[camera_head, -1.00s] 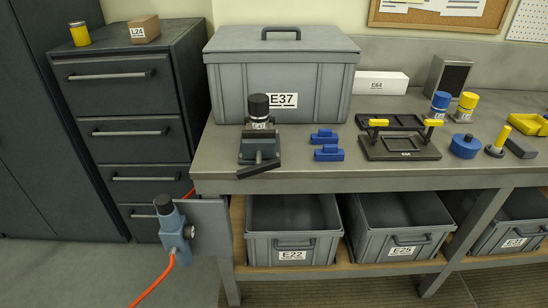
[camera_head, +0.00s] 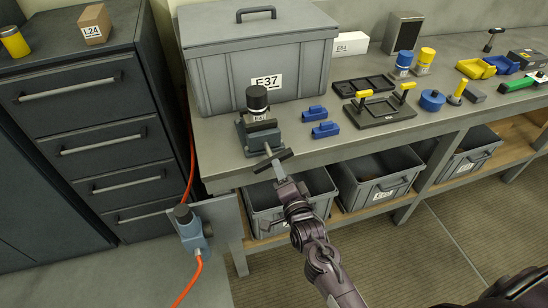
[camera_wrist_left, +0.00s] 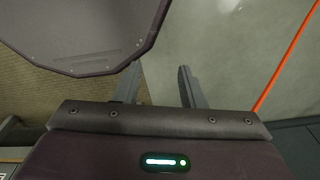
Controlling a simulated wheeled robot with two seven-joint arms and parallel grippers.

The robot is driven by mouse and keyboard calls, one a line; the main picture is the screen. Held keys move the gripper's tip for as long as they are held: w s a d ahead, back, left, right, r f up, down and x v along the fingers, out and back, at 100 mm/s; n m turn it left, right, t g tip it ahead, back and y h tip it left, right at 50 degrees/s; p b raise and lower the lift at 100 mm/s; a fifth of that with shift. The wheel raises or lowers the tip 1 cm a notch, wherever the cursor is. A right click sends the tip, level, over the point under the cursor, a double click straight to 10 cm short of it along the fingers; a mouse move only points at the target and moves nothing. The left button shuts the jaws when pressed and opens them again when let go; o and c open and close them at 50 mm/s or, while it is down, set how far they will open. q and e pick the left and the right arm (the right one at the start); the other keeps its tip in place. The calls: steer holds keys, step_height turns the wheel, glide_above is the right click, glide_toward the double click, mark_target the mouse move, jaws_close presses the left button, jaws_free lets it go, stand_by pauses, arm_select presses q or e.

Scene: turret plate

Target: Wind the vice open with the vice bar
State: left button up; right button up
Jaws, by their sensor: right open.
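The grey vice (camera_head: 262,139) stands at the front left edge of the bench. A black-capped cylinder (camera_head: 257,101) with a label sits upright at its jaws. The dark vice bar (camera_head: 284,156) lies crosswise at the vice's front, tilted up to the right. My right gripper (camera_head: 279,176) is open just below and in front of the bar's middle; whether its fingers touch the bar is too small to tell. In the left wrist view my left gripper (camera_wrist_left: 158,78) is open and empty above the floor; it is not in the head view.
A large grey box E37 (camera_head: 225,78) stands behind the vice. Blue blocks (camera_head: 325,130) and a black stand with yellow grips (camera_head: 380,112) are to its right. Grey bins (camera_head: 375,182) sit on the shelf below. A blue device (camera_head: 190,228) with an orange hose hangs at the bench's left end.

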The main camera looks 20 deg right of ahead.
mark_target(271, 159)
steer(key=w, duration=0.2)
steer(key=w+a+p, duration=0.1)
steer(key=w, duration=0.2)
steer(key=shift+w+a+f, duration=0.1)
steer(key=shift+w+a, duration=0.05)
steer(key=shift+w+a+f, duration=0.1)
steer(key=shift+w+a, duration=0.1)
steer(key=shift+w, duration=0.1)
steer(key=shift+w+a+f, duration=0.1)
steer(key=shift+s+d, duration=0.25)
steer(key=shift+s, duration=0.15)
steer(key=shift+s+d+r, duration=0.15)
steer(key=shift+s+r, duration=0.05)
steer(key=shift+r, duration=0.05)
steer(key=shift+c, duration=1)
steer(key=c, duration=0.5)
arm_select(q)
steer(key=shift+w+a+r, duration=0.25)
steer(key=shift+a+r, duration=0.25)
steer(key=shift+a, duration=0.15)
arm_select(e)
jaws_close()
